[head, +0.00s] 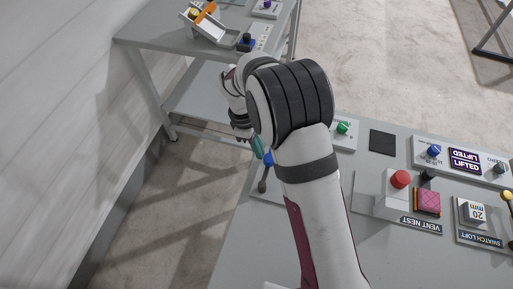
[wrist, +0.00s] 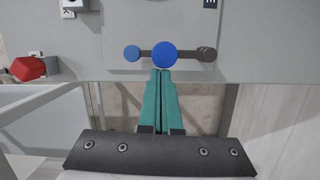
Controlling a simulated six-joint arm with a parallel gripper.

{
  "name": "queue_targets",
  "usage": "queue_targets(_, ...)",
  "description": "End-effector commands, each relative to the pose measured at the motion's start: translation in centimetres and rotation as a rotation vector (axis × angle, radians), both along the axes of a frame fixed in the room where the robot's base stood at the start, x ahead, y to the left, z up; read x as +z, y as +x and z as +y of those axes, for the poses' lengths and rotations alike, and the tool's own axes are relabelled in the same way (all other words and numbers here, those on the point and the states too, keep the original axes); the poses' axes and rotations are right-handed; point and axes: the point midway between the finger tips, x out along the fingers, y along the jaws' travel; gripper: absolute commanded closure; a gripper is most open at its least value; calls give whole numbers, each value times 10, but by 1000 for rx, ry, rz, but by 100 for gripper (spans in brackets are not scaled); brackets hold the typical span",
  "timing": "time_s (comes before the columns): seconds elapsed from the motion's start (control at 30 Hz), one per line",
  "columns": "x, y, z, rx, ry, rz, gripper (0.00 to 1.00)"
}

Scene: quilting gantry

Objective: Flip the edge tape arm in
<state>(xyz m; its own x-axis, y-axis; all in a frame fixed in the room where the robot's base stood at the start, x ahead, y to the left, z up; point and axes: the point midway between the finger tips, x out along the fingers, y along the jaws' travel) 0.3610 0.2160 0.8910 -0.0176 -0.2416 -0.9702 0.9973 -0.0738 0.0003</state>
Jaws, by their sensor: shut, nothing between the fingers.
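A dark bar with a large blue disc (wrist: 165,55) at its middle lies on a grey plate in the wrist view. It has a small blue knob (wrist: 132,53) at the left end and a dark knob (wrist: 207,54) at the right end. It looks like the edge tape arm, but I see no label naming it. In the head view a blue part and a dark knob (head: 263,186) of it show at the bench's left edge, partly hidden by my arm. My gripper (wrist: 162,73) has teal fingers, shut and empty, with the tips just below the large disc. I cannot tell whether they touch it.
A grey box with a red button (head: 400,179), a pink pad (head: 427,202) and several knobs stand on the bench to the right. A green knob (head: 343,127) is nearer my arm. A second table (head: 150,36) stands at the back left; floor shows between.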

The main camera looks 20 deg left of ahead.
Motion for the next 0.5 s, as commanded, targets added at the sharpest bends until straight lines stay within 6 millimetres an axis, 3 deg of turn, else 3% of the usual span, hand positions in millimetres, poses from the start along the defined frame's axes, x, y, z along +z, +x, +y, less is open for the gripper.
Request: queue_targets(0.5,0,5,-13,-166,0,1,100)
